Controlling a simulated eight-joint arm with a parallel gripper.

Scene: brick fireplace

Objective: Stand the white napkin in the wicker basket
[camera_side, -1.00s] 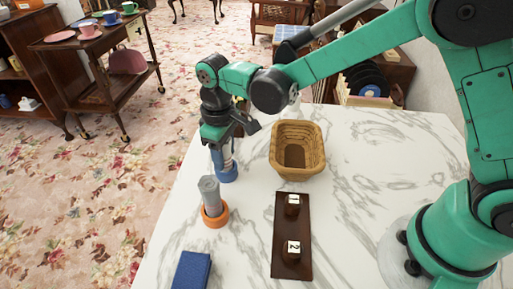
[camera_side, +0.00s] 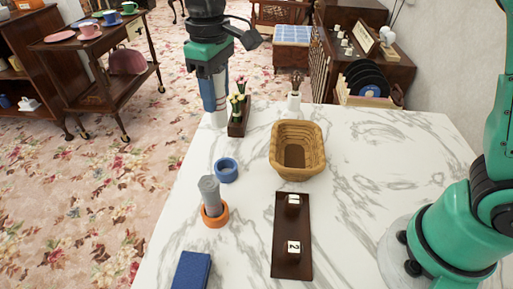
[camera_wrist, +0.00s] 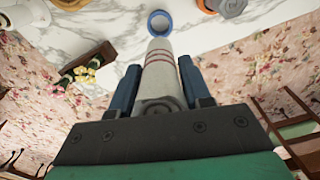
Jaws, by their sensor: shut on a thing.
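The white napkin (camera_wrist: 163,68), rolled up with red stripes, is between the fingers of my gripper (camera_wrist: 163,92) in the wrist view. In the side view my gripper (camera_side: 213,95) is raised at the table's far left, shut on the napkin, whose pale lower end (camera_side: 218,119) shows below the fingers. The napkin hangs about upright, above and behind an empty blue ring (camera_side: 227,170). The wicker basket (camera_side: 297,171) stands on the table to the right, apart from the gripper. Its visible inside is empty.
A grey roll (camera_side: 210,190) stands in an orange ring (camera_side: 215,220) nearer the front. A dark board (camera_side: 291,225) with numbered blocks lies before the basket. A blue book (camera_side: 191,270), a flower planter (camera_side: 238,120) and a white vase (camera_side: 294,101) also stand around.

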